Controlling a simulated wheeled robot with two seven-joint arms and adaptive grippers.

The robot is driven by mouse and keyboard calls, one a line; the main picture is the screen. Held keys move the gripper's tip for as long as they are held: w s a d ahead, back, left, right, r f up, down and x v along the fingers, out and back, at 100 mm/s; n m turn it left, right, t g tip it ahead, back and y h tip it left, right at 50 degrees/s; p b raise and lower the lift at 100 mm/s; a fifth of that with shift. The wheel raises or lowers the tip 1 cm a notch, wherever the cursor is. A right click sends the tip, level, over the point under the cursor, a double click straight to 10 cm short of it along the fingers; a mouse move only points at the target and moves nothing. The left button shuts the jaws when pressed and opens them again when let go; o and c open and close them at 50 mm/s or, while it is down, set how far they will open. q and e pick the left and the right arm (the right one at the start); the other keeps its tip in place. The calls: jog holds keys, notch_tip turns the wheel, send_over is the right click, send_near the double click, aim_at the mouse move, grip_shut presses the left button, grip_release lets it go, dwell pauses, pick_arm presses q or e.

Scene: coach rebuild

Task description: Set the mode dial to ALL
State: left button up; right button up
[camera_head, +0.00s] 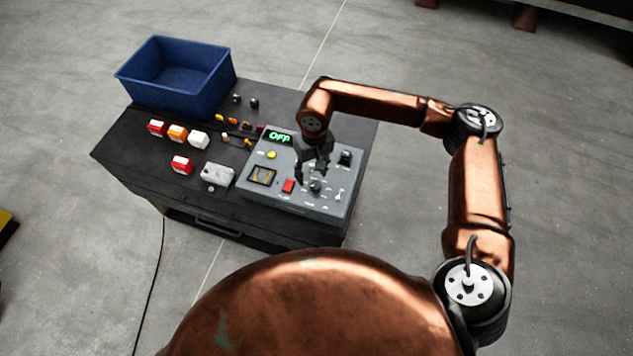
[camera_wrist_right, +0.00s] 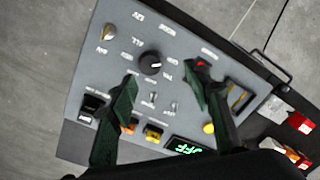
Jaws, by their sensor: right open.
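The mode dial appears to be the round black knob (camera_wrist_right: 151,63) on the grey control panel (camera_wrist_right: 118,70). In the head view the knob (camera_head: 316,186) is near the panel's front edge. Small labels ring it, too small to read surely; its pale pointer mark faces right in the wrist view. A green display (camera_head: 279,137) reads OFF. My right gripper (camera_head: 312,173) is open and empty above the panel; in the wrist view its fingertips (camera_wrist_right: 166,76) lie either side of and just short of the knob. Contact cannot be told. My left gripper is not in view.
Red, orange and white blocks (camera_head: 176,133) lie left on the dark cabinet (camera_head: 130,150). A blue bin (camera_head: 178,80) stands at the back left.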

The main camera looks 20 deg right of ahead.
aim_at(316, 185)
jog(key=shift+w+d+f+h, duration=0.15)
jog(key=shift+d+f, duration=0.05)
jog(key=shift+d, duration=0.2)
jog(key=shift+w+d+f+h, duration=0.1)
jog(key=shift+d+f+h, duration=0.1)
jog(key=shift+d, duration=0.15)
notch_tip(316, 185, down, 7)
jog(key=shift+a+r+p, duration=0.1)
jog(key=shift+r+p, duration=0.05)
jog(key=shift+p, duration=0.5)
jog(key=shift+c, duration=0.3)
jog(key=c, duration=1.1)
